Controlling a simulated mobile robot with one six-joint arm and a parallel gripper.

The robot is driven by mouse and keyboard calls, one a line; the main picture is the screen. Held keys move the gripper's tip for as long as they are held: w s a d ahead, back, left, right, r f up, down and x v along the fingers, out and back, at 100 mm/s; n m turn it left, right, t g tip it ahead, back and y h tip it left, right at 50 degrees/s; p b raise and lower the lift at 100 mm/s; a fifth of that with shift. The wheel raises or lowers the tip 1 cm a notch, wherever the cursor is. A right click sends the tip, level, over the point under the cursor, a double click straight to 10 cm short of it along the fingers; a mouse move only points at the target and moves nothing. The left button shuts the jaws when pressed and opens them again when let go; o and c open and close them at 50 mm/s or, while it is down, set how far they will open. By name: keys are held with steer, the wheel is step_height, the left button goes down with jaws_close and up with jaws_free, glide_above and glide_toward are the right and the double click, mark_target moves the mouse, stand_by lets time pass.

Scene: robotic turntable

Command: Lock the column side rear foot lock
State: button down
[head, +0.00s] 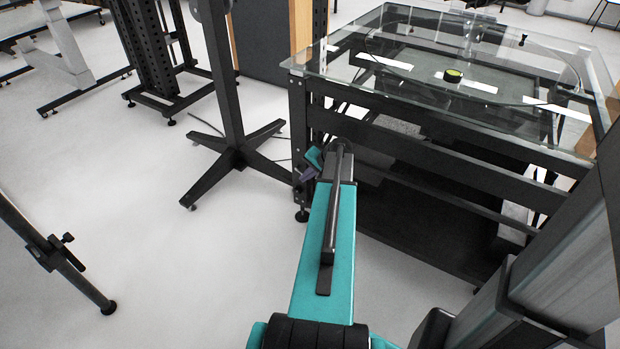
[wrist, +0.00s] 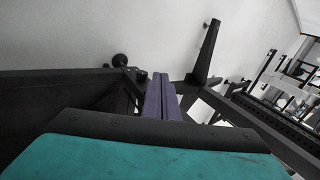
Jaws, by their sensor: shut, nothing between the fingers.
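The glass-topped turntable table (head: 430,115) stands at the right in the head view. A black foot (head: 302,214) is under its near left leg. My gripper (head: 308,175) is beside that leg, above the foot, partly hidden by my teal arm. In the wrist view its purple fingers (wrist: 160,84) are together, with nothing between them. A round black part (wrist: 119,60), seemingly the foot, lies to the left of the fingertips, apart from them. Dark brackets of the frame (wrist: 134,82) lie just left of the fingers. I cannot make out a lock lever or its position.
A black stand with splayed legs (head: 235,150) is on the floor just left of the table. A thin pole (head: 55,258) stands at the far left. Open pale floor lies between them. The table's dark crossbars (head: 440,120) run close to my arm.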

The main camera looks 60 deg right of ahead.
steer(key=s+d+r+m+h+b, duration=0.1)
steer(key=s+d+r, duration=0.2)
steer(key=s+d, duration=0.2)
steer(key=shift+d+m+t+h, duration=0.3)
steer(key=shift+d+t, duration=0.1)
steer(key=shift+d, duration=0.65)
steer(key=shift+w+f, duration=0.1)
steer(key=b+x, duration=0.2)
steer(key=x, duration=1.1)
steer(key=shift+w+f, duration=0.2)
steer(key=shift+f, duration=0.15)
steer(key=shift+s+d+f+b, duration=0.1)
steer(key=shift+s+f+b, duration=0.1)
steer(key=shift+b, duration=0.25)
